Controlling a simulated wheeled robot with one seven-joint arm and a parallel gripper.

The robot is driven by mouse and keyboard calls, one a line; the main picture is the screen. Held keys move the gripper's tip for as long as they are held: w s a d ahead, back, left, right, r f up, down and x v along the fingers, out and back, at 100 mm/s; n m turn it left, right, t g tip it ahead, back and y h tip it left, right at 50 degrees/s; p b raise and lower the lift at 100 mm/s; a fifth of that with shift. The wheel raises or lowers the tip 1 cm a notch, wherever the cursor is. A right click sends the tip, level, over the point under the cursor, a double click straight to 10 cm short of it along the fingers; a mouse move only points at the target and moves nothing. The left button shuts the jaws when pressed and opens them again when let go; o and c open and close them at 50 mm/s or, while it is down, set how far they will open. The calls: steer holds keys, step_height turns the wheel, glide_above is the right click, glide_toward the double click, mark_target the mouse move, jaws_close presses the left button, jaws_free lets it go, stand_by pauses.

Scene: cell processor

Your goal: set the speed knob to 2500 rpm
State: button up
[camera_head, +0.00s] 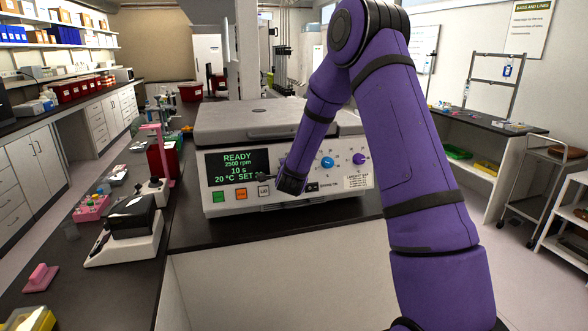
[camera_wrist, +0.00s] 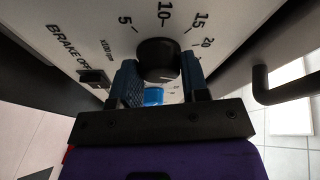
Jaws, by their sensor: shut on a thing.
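The cell processor (camera_head: 285,118) is a white and grey benchtop machine. Its green-on-black display (camera_head: 238,168) reads READY, 2500 rpm, 10 s, 20 °C SET. In the wrist view the black speed knob (camera_wrist: 158,54) sits on a dial marked 5, 10, 15 and 20, with "x100 rpm" printed beside it. My gripper (camera_wrist: 160,76) has its blue fingers on both sides of this knob and is shut on it. In the head view my purple arm's end covers the knob at the front panel.
A blue knob (camera_head: 327,163) and a purple knob (camera_head: 360,159) are to the right on the panel. Green (camera_head: 219,196) and orange (camera_head: 241,194) buttons are below the display. A brake switch (camera_wrist: 93,78) is close to my left finger. A black-and-white device (camera_head: 130,222) stands left on the bench.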

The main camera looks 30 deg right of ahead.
steer(key=o, duration=0.9)
steer(key=shift+s, duration=0.1)
steer(key=v, duration=1)
steer(key=shift+s+a, duration=0.25)
